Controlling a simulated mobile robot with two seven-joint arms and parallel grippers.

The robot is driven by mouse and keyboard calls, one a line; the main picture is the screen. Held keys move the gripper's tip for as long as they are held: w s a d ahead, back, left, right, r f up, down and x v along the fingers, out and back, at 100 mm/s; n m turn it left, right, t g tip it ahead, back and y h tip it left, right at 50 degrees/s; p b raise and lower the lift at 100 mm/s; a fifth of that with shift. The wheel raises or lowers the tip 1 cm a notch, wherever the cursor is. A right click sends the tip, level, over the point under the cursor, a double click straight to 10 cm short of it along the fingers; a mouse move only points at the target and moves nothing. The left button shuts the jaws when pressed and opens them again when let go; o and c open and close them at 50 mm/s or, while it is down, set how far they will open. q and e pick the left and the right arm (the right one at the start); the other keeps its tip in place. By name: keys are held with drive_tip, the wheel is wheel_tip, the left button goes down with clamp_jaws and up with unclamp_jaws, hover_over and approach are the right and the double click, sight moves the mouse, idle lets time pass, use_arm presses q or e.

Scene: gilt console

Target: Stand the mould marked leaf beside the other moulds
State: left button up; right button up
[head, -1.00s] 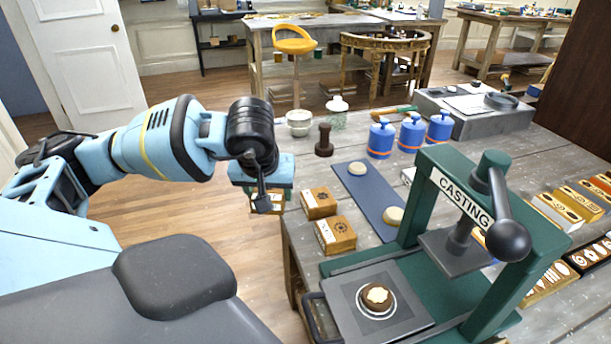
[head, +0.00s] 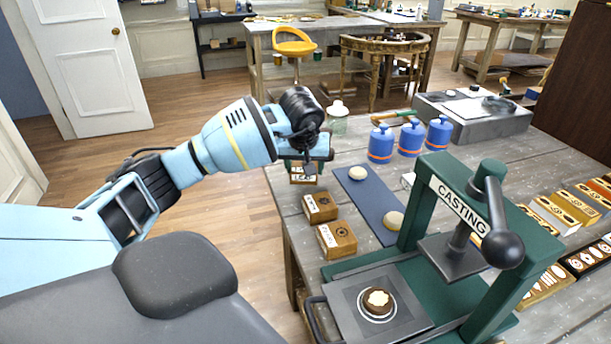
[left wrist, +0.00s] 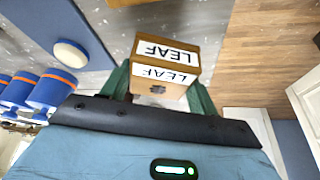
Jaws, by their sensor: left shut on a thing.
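The leaf mould (left wrist: 165,60) is a wooden block with white labels reading LEAF. It sits between the green fingers of my left gripper (left wrist: 158,92) in the left wrist view. In the head view my left gripper (head: 304,168) is shut on the leaf mould (head: 304,179), at the left edge of the bench behind the other moulds. I cannot tell whether the mould touches the bench. Two other wooden moulds, a farther one (head: 320,207) and a nearer one (head: 337,239), stand in a row on the bench's left side. My right gripper is not in view.
A blue mat (head: 371,204) with two pale discs lies right of the moulds. A green casting press (head: 420,214) stands at the front. Several blue canisters (head: 381,144) and a grey slab unit (head: 474,116) stand farther back.

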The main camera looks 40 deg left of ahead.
sight(306, 187)
use_arm(q)
drive_tip(key=shift+w, duration=0.35)
drive_tip(key=shift+a+f, duration=0.1)
drive_tip(key=shift+f, duration=1.65)
drive_tip(key=shift+s+f, duration=0.1)
drive_tip(key=shift+f, duration=0.1)
drive_tip(key=o, duration=1)
drive_tip(key=shift+r, duration=0.55)
drive_tip(key=v, duration=1.1)
drive_tip(key=shift+r+p, duration=0.15)
drive_tip(key=shift+p, duration=0.3)
